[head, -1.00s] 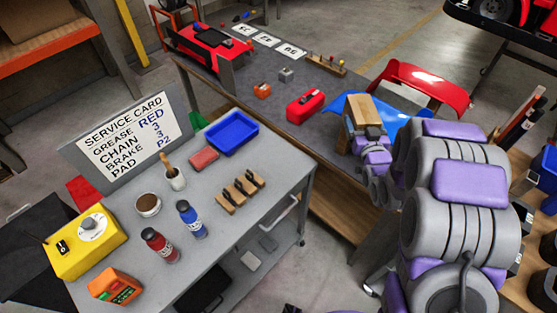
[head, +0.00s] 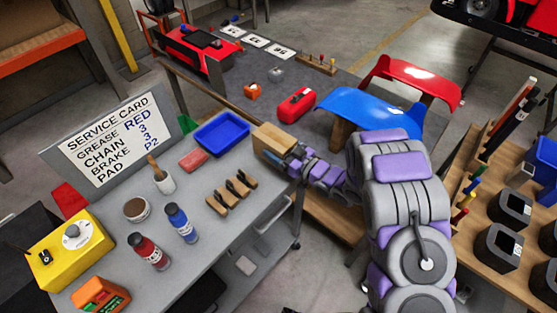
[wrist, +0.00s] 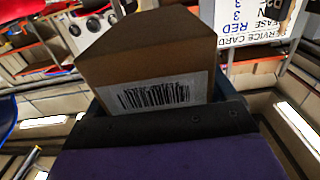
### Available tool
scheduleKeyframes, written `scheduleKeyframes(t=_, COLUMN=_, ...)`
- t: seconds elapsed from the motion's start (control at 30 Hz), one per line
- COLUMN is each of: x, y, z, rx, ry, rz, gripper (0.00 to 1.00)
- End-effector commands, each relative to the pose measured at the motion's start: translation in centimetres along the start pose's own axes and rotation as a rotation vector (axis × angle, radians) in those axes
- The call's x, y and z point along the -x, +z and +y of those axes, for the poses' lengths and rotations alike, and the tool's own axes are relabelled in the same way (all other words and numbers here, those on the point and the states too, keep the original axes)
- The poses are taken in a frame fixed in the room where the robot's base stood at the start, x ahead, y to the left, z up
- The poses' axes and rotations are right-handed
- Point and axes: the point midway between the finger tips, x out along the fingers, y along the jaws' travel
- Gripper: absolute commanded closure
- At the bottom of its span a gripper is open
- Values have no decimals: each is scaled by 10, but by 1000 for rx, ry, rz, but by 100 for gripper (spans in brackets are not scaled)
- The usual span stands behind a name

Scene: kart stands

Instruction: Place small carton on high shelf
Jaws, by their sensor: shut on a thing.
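The small carton (head: 272,142) is a brown cardboard box at the end of my arm in the head view. My gripper (head: 290,156) is shut on it and holds it in the air, near the right end of the grey cart. In the wrist view the carton (wrist: 150,60) fills the upper middle, with a white barcode label facing the camera and my gripper (wrist: 150,115) at its lower end. An orange shelf (head: 45,50) shows at the top left of the head view; whether it is the high shelf I cannot tell.
The grey cart (head: 110,215) bears a service card sign (head: 108,145), bottles, a blue tray (head: 222,133) and a yellow box (head: 62,245). A workbench (head: 235,90) stands behind. Blue and red panels (head: 370,112) are right of the carton. Black bins stand at right.

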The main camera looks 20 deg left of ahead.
Motion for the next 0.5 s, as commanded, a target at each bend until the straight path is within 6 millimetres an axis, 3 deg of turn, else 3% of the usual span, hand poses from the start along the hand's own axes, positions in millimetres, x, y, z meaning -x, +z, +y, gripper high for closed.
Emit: scheduleKeyframes(t=0.5, x=3, y=51, z=2, rx=1, ry=3, rz=6, gripper=66)
